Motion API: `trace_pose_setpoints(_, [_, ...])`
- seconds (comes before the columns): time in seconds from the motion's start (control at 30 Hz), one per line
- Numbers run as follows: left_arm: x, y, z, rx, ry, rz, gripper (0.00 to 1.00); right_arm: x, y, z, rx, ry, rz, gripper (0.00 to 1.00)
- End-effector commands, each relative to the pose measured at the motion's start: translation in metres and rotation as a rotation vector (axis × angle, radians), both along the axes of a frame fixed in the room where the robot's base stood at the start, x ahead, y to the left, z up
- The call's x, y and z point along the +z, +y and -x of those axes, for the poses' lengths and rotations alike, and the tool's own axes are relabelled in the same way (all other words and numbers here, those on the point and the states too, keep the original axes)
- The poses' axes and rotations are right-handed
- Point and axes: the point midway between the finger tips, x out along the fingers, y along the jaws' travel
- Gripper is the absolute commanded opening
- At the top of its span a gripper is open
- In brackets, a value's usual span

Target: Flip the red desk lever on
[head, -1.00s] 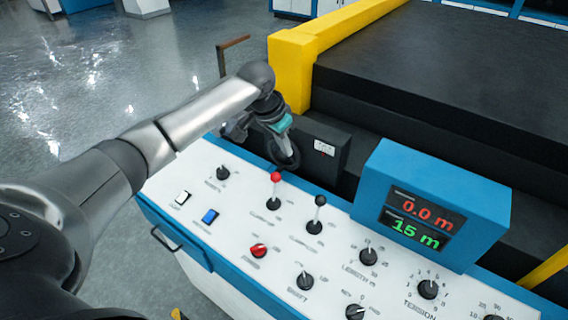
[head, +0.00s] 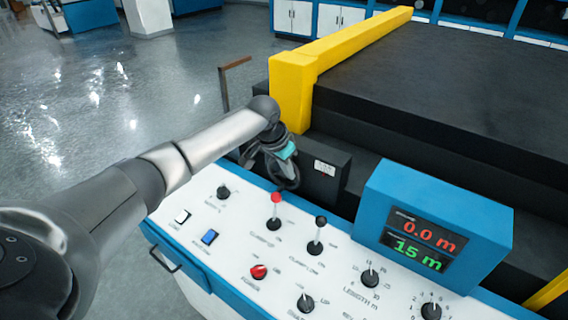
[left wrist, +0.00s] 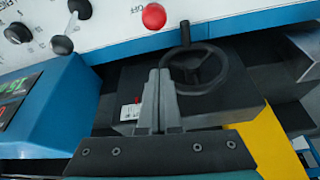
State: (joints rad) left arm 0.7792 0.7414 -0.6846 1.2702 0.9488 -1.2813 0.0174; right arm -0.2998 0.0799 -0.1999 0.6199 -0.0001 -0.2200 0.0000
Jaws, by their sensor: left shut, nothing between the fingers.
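The red desk lever (head: 275,208) stands on the white control panel, with a red ball on a short metal stem. Its red ball also shows at the top of the left wrist view (left wrist: 154,16). My left gripper (left wrist: 159,76) is shut and empty, with its fingers pointing toward the panel. In the head view the left gripper (head: 283,172) is over the panel's far edge, behind the red lever and apart from it. A handwheel partly overlaps it there. My right gripper is not in view.
A black-knobbed lever (head: 319,233) stands right of the red one. A black handwheel (left wrist: 195,66) and yellow frame (head: 291,88) lie behind.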

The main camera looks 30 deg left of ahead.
Motion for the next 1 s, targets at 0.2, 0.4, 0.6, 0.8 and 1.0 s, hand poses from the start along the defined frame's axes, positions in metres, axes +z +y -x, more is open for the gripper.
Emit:
trace_pose_setpoints(0.2, [-0.031,-0.003,-0.012,0.002,-0.001,0.002,0.0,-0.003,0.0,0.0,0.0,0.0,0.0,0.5])
trace_pose_setpoints(0.4, [-0.039,0.002,-0.001,-0.001,-0.001,-0.003,0.0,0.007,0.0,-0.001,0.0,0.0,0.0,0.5])
trace_pose_setpoints(0.6, [-0.04,0.005,0.017,-0.001,-0.001,-0.001,0.0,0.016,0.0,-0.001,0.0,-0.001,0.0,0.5])
trace_pose_setpoints(0.8, [-0.041,0.005,0.024,-0.001,-0.002,0.0,0.0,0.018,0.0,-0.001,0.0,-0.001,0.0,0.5])
trace_pose_setpoints(1.0, [-0.042,0.006,0.024,0.0,-0.002,0.0,0.0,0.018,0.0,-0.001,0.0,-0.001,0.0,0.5])
